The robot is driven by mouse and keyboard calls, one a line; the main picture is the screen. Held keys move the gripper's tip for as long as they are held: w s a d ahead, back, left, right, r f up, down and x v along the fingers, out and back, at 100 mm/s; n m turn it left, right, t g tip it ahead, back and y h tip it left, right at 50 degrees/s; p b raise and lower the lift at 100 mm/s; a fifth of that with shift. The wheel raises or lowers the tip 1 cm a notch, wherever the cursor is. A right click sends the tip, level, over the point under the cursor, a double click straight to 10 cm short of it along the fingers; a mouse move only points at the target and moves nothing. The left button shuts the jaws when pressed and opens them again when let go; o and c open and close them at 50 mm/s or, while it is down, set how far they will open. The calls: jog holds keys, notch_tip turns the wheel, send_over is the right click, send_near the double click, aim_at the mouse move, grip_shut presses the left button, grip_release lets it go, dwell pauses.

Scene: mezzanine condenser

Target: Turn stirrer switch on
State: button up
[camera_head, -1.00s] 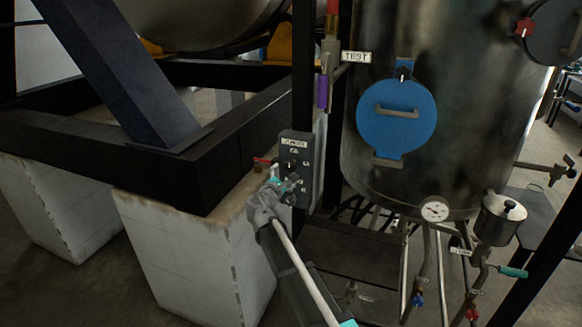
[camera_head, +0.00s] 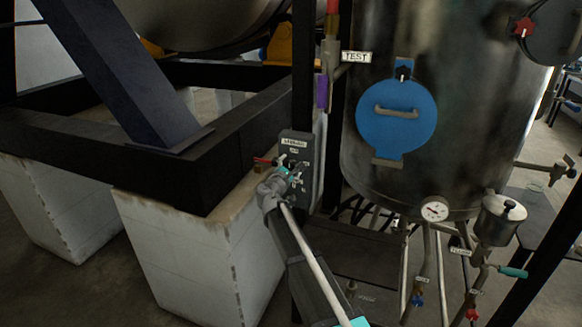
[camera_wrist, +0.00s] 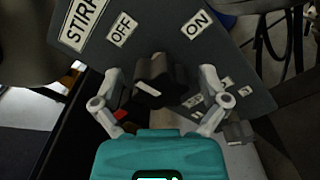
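The stirrer switch panel (camera_head: 296,150) is a dark box on the black post, left of the steel tank. In the wrist view the panel (camera_wrist: 160,45) looks tilted, with a partly cut-off "STIRR" label (camera_wrist: 80,22), an "OFF" label (camera_wrist: 122,28) and an "ON" label (camera_wrist: 197,24). A black rotary knob (camera_wrist: 155,80) sits below and between OFF and ON. My gripper (camera_wrist: 157,98) is open, with one finger on each side of the knob and visible gaps to it. In the head view my gripper (camera_head: 294,174) is at the panel and hides its lower part.
A second dark knob (camera_wrist: 238,132) shows low on the panel, beside the right finger. A red-handled valve (camera_head: 262,160) is just left of the panel. The steel tank (camera_head: 450,120) with a blue hatch (camera_head: 396,118) stands right. A white block (camera_head: 190,250) is below left.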

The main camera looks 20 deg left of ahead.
jog(key=c, duration=0.9)
jog(key=shift+c, duration=0.2)
jog(key=shift+m, duration=0.5)
jog(key=m, duration=0.3)
jog(key=shift+m, duration=0.3)
jog(key=m, duration=1.3)
jog(key=shift+r, duration=0.1)
jog(key=shift+m, duration=0.3)
